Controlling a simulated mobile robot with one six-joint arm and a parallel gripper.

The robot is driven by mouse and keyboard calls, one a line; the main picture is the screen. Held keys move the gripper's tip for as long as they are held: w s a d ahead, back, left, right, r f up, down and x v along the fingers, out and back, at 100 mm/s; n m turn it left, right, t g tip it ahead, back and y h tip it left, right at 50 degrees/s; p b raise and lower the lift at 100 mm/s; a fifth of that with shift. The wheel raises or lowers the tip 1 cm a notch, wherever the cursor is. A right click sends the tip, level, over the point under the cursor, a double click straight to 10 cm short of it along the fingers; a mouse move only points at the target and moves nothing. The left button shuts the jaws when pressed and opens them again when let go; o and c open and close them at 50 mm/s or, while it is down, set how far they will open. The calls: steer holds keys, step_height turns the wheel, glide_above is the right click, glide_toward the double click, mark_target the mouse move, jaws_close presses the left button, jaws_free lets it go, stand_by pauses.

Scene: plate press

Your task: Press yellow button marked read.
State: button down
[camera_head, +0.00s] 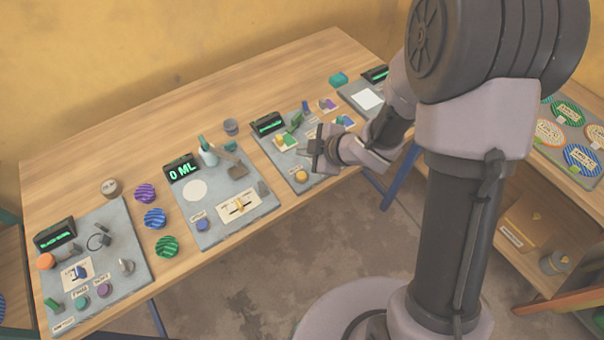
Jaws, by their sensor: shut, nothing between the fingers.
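A yellow button (301,176) sits near the front of a grey plate (277,162), the third from the left on the table. Any lettering by it is too small to read. My gripper (308,153) is shut and empty. In the picture it appears just above and slightly right of the yellow button, over the same plate. I cannot tell its height over the plate. My gripper and forearm hide part of the plate's right side.
The same plate has a green-lit display (267,123) and several small coloured parts. A plate with a "0 ML" display (182,169) stands to the left, with a blue button (202,225). Striped discs (155,218) lie further left. A shelf with more discs (567,114) is at right.

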mark_target(304, 177)
step_height(304, 177, down, 8)
steer(key=b, duration=0.7)
steer(key=shift+f, duration=0.2)
stand_by(1.4)
steer(key=shift+f+b, duration=0.4)
steer(key=shift+b, duration=0.15)
steer(key=shift+f+b, duration=0.35)
steer(key=shift+f, duration=0.05)
stand_by(0.5)
steer(key=shift+r+p, duration=0.7)
steer(key=shift+r, duration=0.1)
steer(key=shift+r, duration=0.15)
step_height(304, 177, up, 5)
steer(key=p, duration=0.4)
steer(key=shift+p, duration=0.4)
